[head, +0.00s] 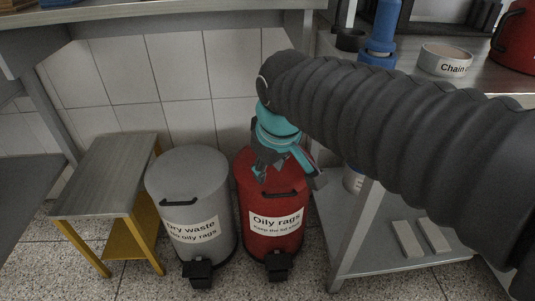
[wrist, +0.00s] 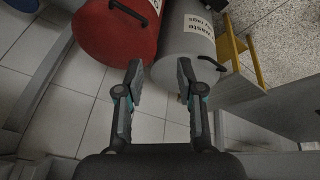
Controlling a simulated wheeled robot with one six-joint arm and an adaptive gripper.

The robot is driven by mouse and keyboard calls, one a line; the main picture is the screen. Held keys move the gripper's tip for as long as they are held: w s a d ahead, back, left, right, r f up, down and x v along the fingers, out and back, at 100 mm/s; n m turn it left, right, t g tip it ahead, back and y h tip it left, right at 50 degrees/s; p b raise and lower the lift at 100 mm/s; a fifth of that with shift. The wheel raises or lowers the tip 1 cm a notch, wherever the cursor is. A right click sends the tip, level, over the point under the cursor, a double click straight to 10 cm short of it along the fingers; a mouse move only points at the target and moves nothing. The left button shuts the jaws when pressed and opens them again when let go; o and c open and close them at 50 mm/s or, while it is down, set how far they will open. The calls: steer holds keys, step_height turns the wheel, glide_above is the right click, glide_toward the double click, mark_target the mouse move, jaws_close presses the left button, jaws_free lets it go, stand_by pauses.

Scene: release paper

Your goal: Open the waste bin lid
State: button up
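A red bin labelled "Oily rags" (head: 270,232) stands upright on the floor, its lid shut, with a dark handle and a front pedal (head: 278,266). A grey bin labelled "Dry waste" (head: 188,212) stands to its left, also shut, with a dark handle (head: 179,202) and pedal (head: 197,273). My gripper (head: 287,174) is over the red lid in the head view and hides part of it. In the wrist view my gripper (wrist: 158,72) is open with nothing between its fingers; the red bin (wrist: 112,28) and grey bin (wrist: 188,38) lie beyond the fingertips.
A yellow-legged stool with a grey top (head: 110,174) stands left of the grey bin. A metal bench (head: 490,88) at right holds a "Chain" tub (head: 446,60), with a lower shelf (head: 365,245) beneath. A tiled wall (head: 125,68) is behind the bins. Open floor lies in front.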

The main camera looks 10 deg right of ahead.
steer(key=shift+s+d, duration=0.1)
stand_by(0.4)
steer(key=s+m, duration=0.1)
steer(key=s+d+f+m, duration=0.1)
steer(key=s+f+m+p, duration=0.1)
steer(key=shift+s+d+f, duration=0.15)
steer(key=shift+d, duration=0.25)
steer(key=s+d+m, duration=0.1)
steer(key=s+d+m+t+p, duration=0.1)
steer(key=s+d, duration=0.1)
steer(key=s+d+r+m+p, duration=0.1)
steer(key=s+d, duration=0.1)
steer(key=shift+s+d+r+h, duration=0.1)
steer(key=shift+s+d+h, duration=0.1)
steer(key=shift+s+h, duration=0.1)
steer(key=shift+c, duration=0.5)
steer(key=shift+d+r, duration=0.1)
steer(key=shift+d, duration=0.1)
jaws_close()
